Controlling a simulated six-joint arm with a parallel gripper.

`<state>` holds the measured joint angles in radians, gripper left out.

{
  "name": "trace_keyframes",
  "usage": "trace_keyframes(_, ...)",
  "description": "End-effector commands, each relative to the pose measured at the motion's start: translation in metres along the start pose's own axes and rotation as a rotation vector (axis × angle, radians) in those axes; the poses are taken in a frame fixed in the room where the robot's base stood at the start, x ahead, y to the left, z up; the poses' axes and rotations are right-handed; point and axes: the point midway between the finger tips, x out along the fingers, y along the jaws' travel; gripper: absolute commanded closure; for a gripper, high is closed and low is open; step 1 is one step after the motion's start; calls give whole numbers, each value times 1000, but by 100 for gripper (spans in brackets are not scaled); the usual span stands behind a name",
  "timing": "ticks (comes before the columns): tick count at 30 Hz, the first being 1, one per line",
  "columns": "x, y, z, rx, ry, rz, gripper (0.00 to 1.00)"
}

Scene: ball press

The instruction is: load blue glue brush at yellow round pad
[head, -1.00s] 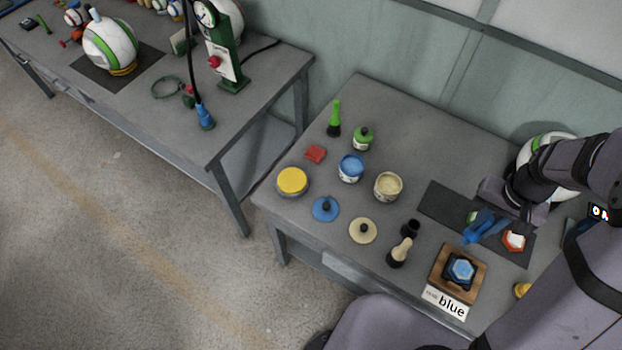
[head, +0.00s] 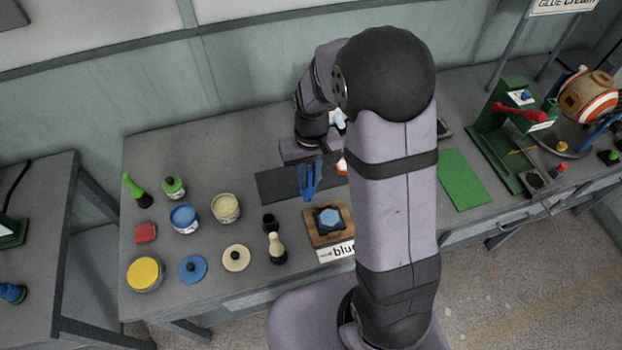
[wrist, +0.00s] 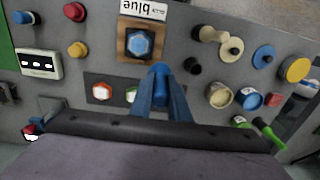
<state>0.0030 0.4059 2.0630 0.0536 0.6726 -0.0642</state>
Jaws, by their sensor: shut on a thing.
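My gripper (head: 309,182) has blue fingers and hangs over the dark mat, right of the tubs. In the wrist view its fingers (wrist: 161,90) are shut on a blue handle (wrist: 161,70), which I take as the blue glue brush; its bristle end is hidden. The yellow round pad (head: 145,272) lies at the front left of the table, well apart from the gripper. It also shows at the right edge of the wrist view (wrist: 296,69). An empty black holder (head: 270,222) stands behind the cream-handled brush (head: 276,248).
A blue tub (head: 184,218), a cream tub (head: 226,208), a blue disc (head: 193,269) and a cream disc (head: 236,258) lie between gripper and pad. A wooden block with a blue hexagon (head: 329,219) stands beside the gripper. A green-handled brush (head: 136,190) stands at the back left.

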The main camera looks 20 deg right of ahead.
Motion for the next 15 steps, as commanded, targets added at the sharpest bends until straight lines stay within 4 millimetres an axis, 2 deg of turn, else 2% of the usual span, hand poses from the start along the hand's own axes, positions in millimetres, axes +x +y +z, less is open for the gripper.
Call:
trace_keyframes(5,20,-44,7,-122,-10,-59,100)
trace_keyframes(8,38,-76,20,-218,-22,-91,100)
trace_keyframes(15,81,-168,49,-453,-57,-169,100)
